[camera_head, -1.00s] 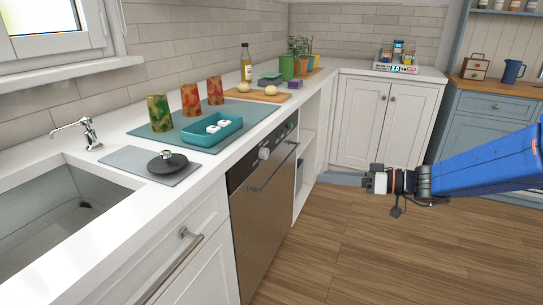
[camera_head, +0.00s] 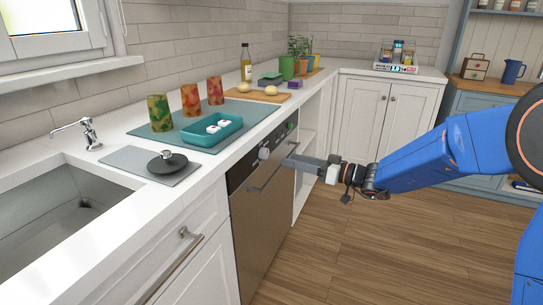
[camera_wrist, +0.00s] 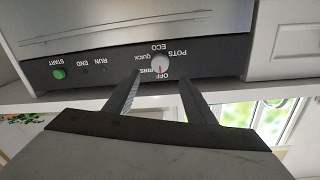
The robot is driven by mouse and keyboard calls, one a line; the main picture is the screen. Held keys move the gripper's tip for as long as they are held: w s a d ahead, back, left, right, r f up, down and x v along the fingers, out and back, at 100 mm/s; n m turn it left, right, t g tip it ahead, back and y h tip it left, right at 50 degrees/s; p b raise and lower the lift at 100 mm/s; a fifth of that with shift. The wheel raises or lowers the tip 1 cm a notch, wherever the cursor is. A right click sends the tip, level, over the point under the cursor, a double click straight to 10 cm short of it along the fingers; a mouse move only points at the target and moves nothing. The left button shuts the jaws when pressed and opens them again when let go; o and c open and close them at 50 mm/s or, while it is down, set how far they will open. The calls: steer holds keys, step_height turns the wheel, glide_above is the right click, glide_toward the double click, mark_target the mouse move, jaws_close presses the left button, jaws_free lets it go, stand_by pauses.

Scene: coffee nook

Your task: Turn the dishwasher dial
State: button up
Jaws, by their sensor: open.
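The dishwasher (camera_head: 262,222) stands under the counter, with a steel door and a black control strip. Its dial (camera_head: 264,153) is a round pale knob on that strip. In the wrist view the dial (camera_wrist: 160,64) shows upside down, with a red mark by OFF and the labels POTS, ECO and QUICK around it. My gripper (camera_head: 290,162) is in front of the strip, just right of the dial in the head view. In the wrist view my gripper (camera_wrist: 158,78) is open, its two fingers either side of the dial. I cannot tell whether they touch it.
The dishwasher handle (camera_head: 272,172) runs below the strip. A green START button (camera_wrist: 59,74) is on the same strip. The counter edge lies close above, with a teal tray (camera_head: 212,132) on the counter. The wooden floor (camera_head: 345,255) is clear.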

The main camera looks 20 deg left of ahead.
mark_target(267, 154)
steer(key=a, duration=0.9)
steer(key=shift+w, duration=0.25)
steer(key=c, duration=1)
